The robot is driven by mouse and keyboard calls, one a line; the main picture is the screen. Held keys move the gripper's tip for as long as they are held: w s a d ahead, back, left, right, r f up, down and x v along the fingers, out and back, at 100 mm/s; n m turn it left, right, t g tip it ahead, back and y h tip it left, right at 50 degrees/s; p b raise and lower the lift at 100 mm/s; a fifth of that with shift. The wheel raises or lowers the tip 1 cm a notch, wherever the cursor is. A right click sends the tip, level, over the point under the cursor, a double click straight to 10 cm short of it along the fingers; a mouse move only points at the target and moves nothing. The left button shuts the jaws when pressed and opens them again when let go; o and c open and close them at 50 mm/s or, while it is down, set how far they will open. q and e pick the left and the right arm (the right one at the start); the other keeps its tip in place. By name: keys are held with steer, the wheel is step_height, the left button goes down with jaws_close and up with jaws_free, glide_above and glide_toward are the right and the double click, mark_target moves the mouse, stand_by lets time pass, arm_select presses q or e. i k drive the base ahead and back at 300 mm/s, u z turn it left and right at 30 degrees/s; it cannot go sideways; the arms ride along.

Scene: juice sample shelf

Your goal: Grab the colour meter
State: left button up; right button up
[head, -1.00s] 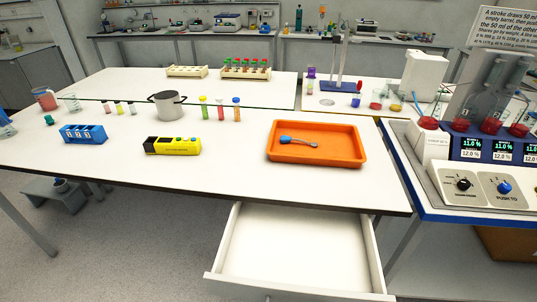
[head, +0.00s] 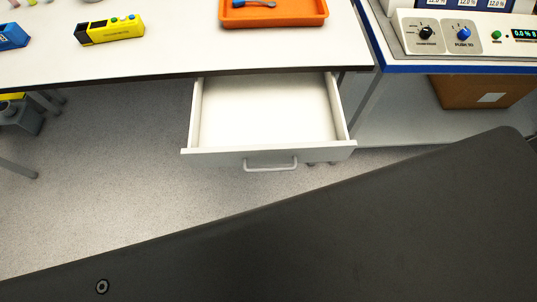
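A yellow and black handheld device (head: 110,30), which looks like the colour meter, lies on the white bench at the upper left of the head view. Its black end points left, and small coloured buttons sit on its top near the right end. Nothing touches it. Neither of my grippers is in view.
An open, empty white drawer (head: 266,112) juts out below the bench (head: 200,52). An orange tray (head: 285,18) holding a blue-handled spoon (head: 258,4) is right of the device. A blue block (head: 12,37) is left. A control panel (head: 462,34) stands at the right.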

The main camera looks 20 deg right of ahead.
mark_target(87, 34)
steer(key=z, duration=0.05)
steer(key=k, duration=0.5)
steer(key=u, duration=1.9)
steer(key=i, duration=1.9)
steer(key=z, duration=2.75)
steer(key=i, duration=0.5)
steer(key=z, duration=0.05)
